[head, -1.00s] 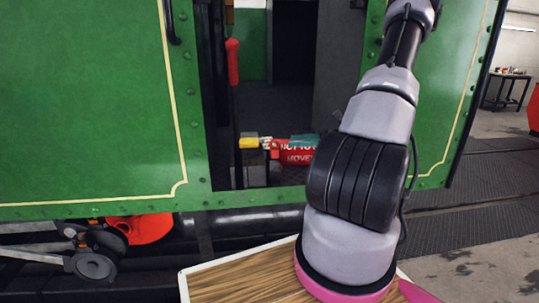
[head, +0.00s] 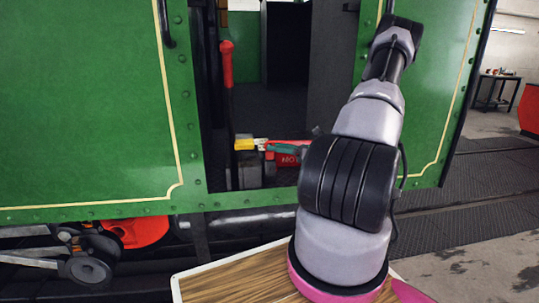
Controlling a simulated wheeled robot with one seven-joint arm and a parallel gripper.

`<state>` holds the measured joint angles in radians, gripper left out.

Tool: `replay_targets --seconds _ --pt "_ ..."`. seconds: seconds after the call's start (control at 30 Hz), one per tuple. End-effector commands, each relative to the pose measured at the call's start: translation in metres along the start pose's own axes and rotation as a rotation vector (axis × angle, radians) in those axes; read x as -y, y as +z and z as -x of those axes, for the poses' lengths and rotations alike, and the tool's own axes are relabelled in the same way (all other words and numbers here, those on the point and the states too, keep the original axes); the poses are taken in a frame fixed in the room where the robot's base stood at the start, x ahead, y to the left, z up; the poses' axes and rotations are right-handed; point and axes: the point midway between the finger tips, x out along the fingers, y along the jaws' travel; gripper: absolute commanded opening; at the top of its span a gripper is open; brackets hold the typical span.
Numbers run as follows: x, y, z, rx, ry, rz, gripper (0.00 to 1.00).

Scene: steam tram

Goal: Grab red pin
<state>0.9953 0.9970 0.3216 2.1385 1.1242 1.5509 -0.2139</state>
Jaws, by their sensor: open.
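A small red bar (head: 292,142), which may be the red pin, lies in the doorway of the green tram beside a yellow piece (head: 245,144). A red sign (head: 288,160) with white letters hangs just below it. My gripper (head: 281,149) is only partly in view; a teal, finger-like part reaches in from behind my arm, in front of the bar and sign. It is open. The rest of the gripper is hidden behind my arm. Whether the fingers touch or straddle the bar cannot be told.
A lever with a red handle (head: 226,65) stands upright left of the sign. Green riveted panels (head: 85,100) flank the doorway. A wooden board (head: 235,277) with a pale rim lies at the bottom. A dark table (head: 497,90) stands far right, with open floor before it.

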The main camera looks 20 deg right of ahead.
Motion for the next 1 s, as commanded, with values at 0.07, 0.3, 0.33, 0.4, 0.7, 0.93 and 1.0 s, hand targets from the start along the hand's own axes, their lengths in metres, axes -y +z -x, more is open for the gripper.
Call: replay_targets --seconds 0.07,0.3,0.33,0.4,0.7,0.93,1.0 --pt "0.0 0.0 -0.011 -0.001 0.002 0.0 0.69" --pt "0.0 0.0 -0.022 0.0 0.0 0.0 0.69" --pt "0.0 0.0 -0.022 0.0 0.0 0.0 0.69" --pt "0.0 0.0 -0.021 0.0 0.0 0.0 0.69" --pt "0.0 0.0 -0.021 -0.001 0.0 0.001 0.0" --pt "0.0 0.0 -0.021 -0.001 0.001 0.0 0.0" --pt "0.0 0.001 -0.021 -0.001 0.001 0.001 0.0"
